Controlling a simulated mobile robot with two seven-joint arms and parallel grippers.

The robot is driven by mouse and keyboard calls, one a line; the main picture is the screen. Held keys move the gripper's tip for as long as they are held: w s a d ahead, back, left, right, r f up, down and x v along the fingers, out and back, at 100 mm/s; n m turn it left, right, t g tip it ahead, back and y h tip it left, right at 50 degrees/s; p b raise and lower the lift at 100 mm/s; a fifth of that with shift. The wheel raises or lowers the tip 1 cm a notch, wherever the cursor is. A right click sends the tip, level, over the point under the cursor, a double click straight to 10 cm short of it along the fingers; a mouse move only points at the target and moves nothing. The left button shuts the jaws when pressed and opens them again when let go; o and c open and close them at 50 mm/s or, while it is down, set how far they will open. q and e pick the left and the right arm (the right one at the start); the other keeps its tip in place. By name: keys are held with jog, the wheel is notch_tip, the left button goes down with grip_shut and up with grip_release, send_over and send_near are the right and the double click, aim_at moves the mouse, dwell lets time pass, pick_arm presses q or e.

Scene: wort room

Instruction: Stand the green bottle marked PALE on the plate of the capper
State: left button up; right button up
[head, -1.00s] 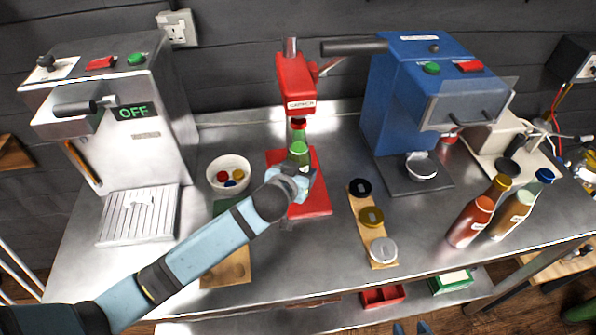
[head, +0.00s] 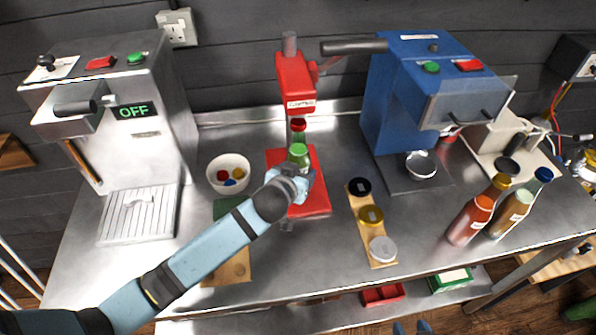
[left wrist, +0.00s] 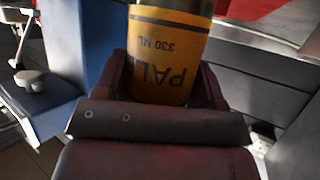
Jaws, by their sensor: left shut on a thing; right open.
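My left gripper (head: 290,184) is shut on the green bottle (head: 299,154), which is upright. In the left wrist view the bottle's yellow label (left wrist: 168,55) reads PALE, upside down, between the dark fingers (left wrist: 163,92). The red capper (head: 296,82) stands at the middle back, its head above and behind the bottle. The bottle is over the capper's red plate (head: 315,200). Its foot is hidden by my gripper, so I cannot tell whether it touches the plate.
A white bowl of caps (head: 229,174) stands left of the capper, a wooden strip with three discs (head: 371,217) to its right. A blue machine (head: 405,95) is at back right, a steel one (head: 110,140) at left. Several bottles (head: 470,220) stand far right.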

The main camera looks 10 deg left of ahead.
dwell(0.8)
pick_arm(q)
jog(key=o, duration=1)
jog(key=shift+f, duration=0.1)
